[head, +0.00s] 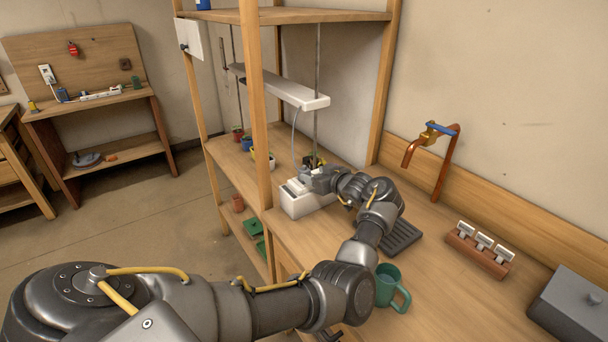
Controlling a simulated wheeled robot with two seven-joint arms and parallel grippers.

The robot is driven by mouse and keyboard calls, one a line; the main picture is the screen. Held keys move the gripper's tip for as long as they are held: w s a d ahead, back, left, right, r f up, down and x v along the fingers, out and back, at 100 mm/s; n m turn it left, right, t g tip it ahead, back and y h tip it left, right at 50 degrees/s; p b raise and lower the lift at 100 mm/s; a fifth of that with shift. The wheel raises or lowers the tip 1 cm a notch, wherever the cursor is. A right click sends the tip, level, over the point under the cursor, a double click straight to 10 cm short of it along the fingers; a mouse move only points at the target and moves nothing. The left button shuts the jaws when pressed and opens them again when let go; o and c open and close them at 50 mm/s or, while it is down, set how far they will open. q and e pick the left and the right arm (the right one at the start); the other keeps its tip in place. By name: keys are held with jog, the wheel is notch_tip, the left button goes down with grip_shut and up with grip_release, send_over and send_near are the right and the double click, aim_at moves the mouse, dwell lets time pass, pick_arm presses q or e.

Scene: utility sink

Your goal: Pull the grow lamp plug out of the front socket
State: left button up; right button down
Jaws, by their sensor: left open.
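The white socket box (308,206) stands on the wooden counter at the foot of the shelf post. The grow lamp (282,88) is a long white bar hanging under the upper shelf. Its thin pale cord (294,130) drops from the lamp towards the socket box. My left gripper (307,180) is open at the top of the box, reaching in from the right side. The plug cannot be told apart there, being small and partly hidden by the gripper. Whether the fingers touch it cannot be told. My right gripper is not in view.
Small plant pots (247,142) stand on the shelf left of the box. A dark ribbed tray (402,238) lies behind my forearm. A green mug (391,288) stands close beside my arm. A copper tap (433,150), a wooden block with white tags (479,250) and a grey box (574,308) are right.

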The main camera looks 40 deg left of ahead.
aim_at(302, 170)
pick_arm(q)
jog(key=shift+w+x, duration=0.25)
jog(key=shift+x, duration=0.9)
jog(key=shift+w+a+f, duration=0.15)
jog(key=shift+a+f, duration=0.05)
jog(key=shift+a, duration=0.25)
jog(key=x, duration=0.1)
jog(key=p+x, duration=0.1)
jog(key=x, duration=0.1)
jog(key=p+x, duration=0.1)
jog(key=shift+s+a, duration=0.25)
jog(key=shift+w+a+f, duration=0.1)
jog(key=shift+a+f, duration=0.1)
jog(key=shift+a, duration=0.15)
jog(key=shift+d, duration=0.1)
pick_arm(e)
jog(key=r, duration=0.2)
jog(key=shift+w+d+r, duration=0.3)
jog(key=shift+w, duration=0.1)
